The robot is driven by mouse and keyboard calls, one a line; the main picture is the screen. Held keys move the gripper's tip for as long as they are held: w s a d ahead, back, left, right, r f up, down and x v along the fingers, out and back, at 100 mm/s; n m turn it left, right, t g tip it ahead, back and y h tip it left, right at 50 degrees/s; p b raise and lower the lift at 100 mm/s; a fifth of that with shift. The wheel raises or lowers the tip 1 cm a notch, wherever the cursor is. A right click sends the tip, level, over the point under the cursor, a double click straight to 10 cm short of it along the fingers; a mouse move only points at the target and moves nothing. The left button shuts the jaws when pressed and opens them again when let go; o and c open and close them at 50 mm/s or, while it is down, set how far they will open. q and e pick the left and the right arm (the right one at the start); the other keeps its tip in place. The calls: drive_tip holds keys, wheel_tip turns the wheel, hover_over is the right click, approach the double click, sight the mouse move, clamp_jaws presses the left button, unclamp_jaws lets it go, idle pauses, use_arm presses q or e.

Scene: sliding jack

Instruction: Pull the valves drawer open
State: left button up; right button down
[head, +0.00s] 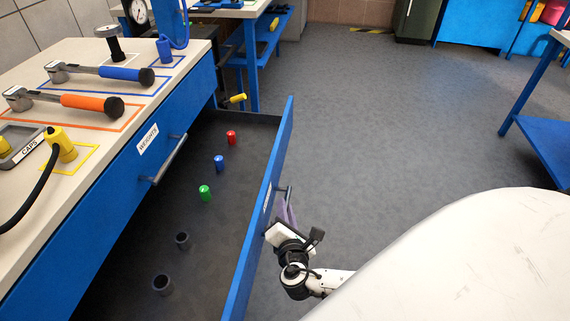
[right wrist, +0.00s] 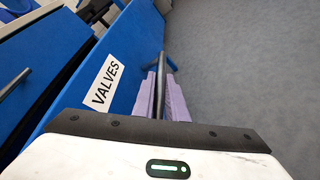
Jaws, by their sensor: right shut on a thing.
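The valves drawer (head: 274,168) has a blue front and is pulled well out from the bench, below the weights drawer. In the right wrist view its front carries a white VALVES label (right wrist: 105,83). The fingers show on both sides of the bar in the right wrist view (right wrist: 163,95). My left gripper is not in view.
The weights drawer (head: 108,205) above is shut, with its own bar handle (head: 170,160). Grey floor (head: 400,130) is clear right of the open drawer. A blue-framed table (head: 545,140) stands farther right.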

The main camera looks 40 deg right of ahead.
drive_tip(key=c, duration=1.8)
unclamp_jaws()
drive_tip(key=shift+o, duration=0.2)
drive_tip(key=p+v, duration=0.1)
drive_tip(key=v, duration=0.9)
drive_tip(key=shift+s, duration=0.15)
